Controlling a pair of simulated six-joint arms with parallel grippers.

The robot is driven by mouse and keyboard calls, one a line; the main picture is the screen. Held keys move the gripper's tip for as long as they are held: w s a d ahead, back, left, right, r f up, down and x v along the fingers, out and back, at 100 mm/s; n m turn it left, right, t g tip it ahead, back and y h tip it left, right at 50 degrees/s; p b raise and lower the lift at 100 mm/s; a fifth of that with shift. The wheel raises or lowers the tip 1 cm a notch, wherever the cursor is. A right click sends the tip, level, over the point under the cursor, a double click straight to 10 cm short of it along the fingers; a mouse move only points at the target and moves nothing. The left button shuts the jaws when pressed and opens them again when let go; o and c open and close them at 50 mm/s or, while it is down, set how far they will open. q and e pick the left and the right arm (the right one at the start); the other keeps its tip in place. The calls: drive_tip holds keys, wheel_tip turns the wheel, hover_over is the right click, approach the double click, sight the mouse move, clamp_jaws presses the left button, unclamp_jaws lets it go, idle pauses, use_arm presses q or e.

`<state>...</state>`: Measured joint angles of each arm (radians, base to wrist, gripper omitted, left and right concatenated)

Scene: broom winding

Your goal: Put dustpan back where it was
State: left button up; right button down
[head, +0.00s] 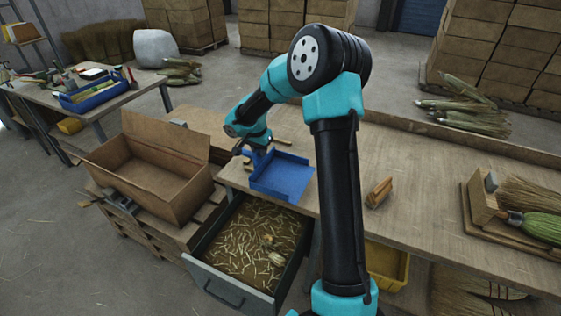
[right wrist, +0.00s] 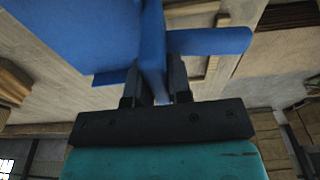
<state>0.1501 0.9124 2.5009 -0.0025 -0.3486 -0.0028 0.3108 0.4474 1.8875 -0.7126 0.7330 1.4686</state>
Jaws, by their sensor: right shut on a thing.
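The blue dustpan (head: 284,178) is at the bench's front edge, just behind the open drawer. In the head view I cannot tell if it rests on the bench or hangs slightly above it. My right gripper (head: 250,150) is at its rear left, shut on its handle. In the right wrist view, the two dark fingers (right wrist: 156,78) clasp the blue handle (right wrist: 153,50), and the dustpan's pan (right wrist: 75,35) spreads to the upper left. My left gripper is not in view.
An open drawer (head: 215,271) with straw bits juts out below the bench (head: 420,200). An open cardboard box (head: 125,205) stands left on a pallet. A broom tray (head: 467,221) is at far right. The bench between is clear.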

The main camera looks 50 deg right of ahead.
drive_tip(key=w+d+f, duration=0.1)
drive_tip(key=w+d, duration=1)
drive_tip(key=shift+w+f, duration=0.25)
drive_tip(key=shift+w, duration=0.15)
drive_tip(key=shift+f, duration=1.75)
drive_tip(key=shift+a+f, duration=0.1)
drive_tip(key=shift+f, duration=0.05)
drive_tip(key=c, duration=1.1)
unclamp_jaws()
drive_tip(key=shift+o, duration=0.2)
wheel_tip(320, 180, up, 12)
drive_tip(key=a, duration=0.1)
drive_tip(key=shift+s+a, duration=0.3)
drive_tip(key=shift+a, duration=0.05)
